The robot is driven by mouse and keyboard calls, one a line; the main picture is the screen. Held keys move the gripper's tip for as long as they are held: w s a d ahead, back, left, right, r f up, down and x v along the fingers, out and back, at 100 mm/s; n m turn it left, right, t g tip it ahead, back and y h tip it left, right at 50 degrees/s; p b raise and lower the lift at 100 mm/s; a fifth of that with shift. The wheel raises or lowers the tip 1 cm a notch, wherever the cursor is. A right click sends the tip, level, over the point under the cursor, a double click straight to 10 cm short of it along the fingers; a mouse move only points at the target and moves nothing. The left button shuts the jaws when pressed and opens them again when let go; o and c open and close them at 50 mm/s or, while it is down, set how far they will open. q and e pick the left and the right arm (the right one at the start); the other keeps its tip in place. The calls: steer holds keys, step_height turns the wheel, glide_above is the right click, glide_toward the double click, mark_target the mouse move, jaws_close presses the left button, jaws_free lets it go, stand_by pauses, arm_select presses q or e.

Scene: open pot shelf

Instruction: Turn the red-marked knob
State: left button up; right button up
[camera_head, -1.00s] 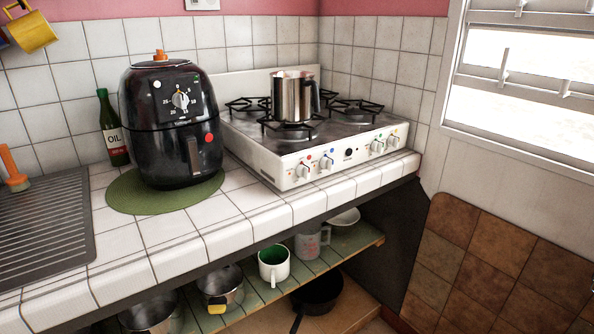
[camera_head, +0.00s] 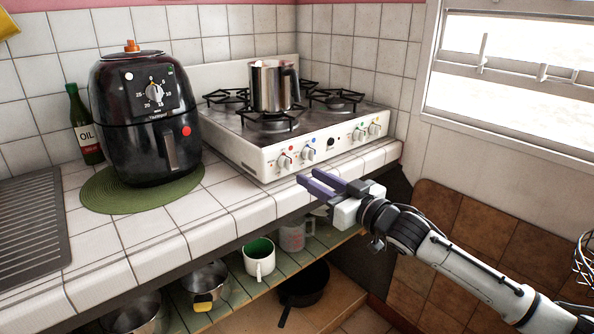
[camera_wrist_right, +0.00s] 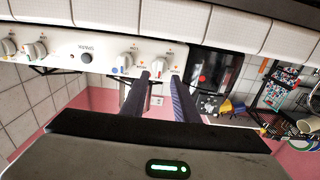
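The stove's white front panel carries several knobs. The red-marked knob (camera_head: 284,161) is the leftmost, with a red dot above it. It also shows in the upside-down right wrist view (camera_wrist_right: 162,67), near the fingertips. My right gripper (camera_head: 308,177) is open and empty, in front of the counter edge, below and to the right of that knob. In the right wrist view the gripper (camera_wrist_right: 158,79) has its two dark fingers apart, pointing toward the panel. I see no contact with the knob. My left gripper is out of view.
The blue-marked knob (camera_head: 308,155) is close beside on the right. A steel pot (camera_head: 270,87) stands on the stove (camera_head: 225,140). A black air fryer (camera_head: 140,120) stands left of it. The tiled counter edge (camera_head: 240,220) runs in front; a shelf with pots lies below.

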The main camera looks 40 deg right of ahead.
mark_target(291, 166)
steer(key=w, duration=0.6)
steer(key=shift+w+a, duration=0.2)
steer(key=shift+a, duration=0.05)
jaws_close()
